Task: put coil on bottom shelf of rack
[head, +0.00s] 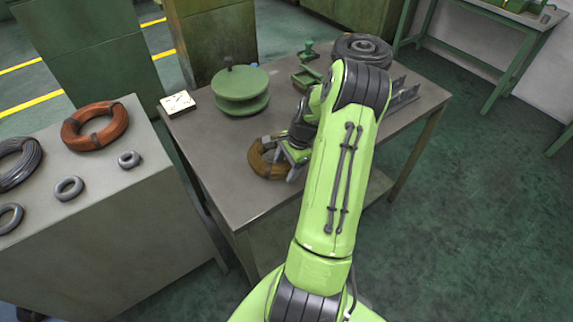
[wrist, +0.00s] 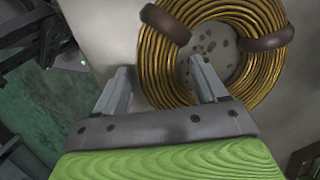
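A brass-coloured wire coil (head: 258,163) lies flat on the grey worktable (head: 205,165), partly hidden by my arm. In the wrist view the coil (wrist: 160,55) fills the top right, with two brown bands and an open centre. My gripper (wrist: 160,78) is open over the coil's near left part. One finger shows just outside the coil's rim, the other over its centre. I cannot tell whether the fingers are down around the ring or still above it. In the head view my gripper (head: 285,158) is at the coil's right side. I cannot identify a rack in either view.
A grey cabinet (head: 110,220) at left carries an orange coil (head: 94,126) and several grey rings. Floor is clear at right.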

